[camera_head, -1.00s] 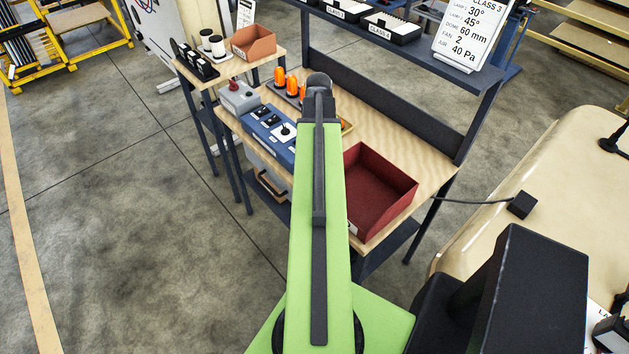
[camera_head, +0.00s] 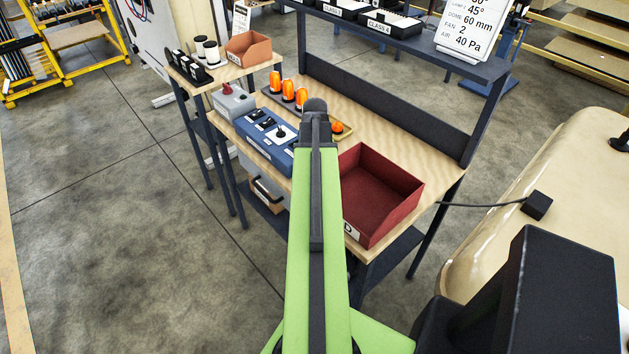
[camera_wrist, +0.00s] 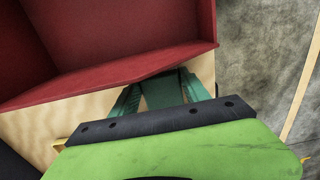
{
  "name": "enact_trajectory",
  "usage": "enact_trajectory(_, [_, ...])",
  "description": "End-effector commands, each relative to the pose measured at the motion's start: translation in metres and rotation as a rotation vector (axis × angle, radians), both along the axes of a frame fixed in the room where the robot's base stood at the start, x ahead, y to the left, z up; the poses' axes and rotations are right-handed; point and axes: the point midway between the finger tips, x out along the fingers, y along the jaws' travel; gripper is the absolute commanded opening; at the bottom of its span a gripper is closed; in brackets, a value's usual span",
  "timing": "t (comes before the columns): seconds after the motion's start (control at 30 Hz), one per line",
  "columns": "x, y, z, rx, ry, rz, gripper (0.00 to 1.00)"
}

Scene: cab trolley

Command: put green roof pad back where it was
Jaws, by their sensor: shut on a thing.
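My gripper (camera_wrist: 160,92) shows in the wrist view in front of a dark bolted bar, over the front edge of the bench by the red bin. Dark green pieces stick out ahead of the bar. The green roof pad (camera_wrist: 168,88) appears to be among them, gripped, but I cannot clearly tell pad from fingers. In the head view my arm hides the gripper and the pad.
The red bin (camera_head: 378,200) stands on the wooden bench (camera_head: 425,150) just beyond the gripper. A blue control box (camera_head: 265,135), grey box (camera_head: 234,102) and orange beacons (camera_head: 288,90) are left. A beige cab body (camera_head: 540,170) with a black block (camera_head: 537,205) is right.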

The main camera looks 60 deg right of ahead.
Motion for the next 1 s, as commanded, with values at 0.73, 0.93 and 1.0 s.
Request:
enact_trajectory(0.73, [-0.001, 0.000, 0.001, 0.000, 0.000, -0.002, 0.76])
enact_trajectory(0.93, [-0.001, -0.001, 0.026, 0.000, 0.000, -0.002, 0.76])
enact_trajectory(1.0, [0.000, -0.001, 0.040, 0.000, 0.000, -0.002, 0.76])
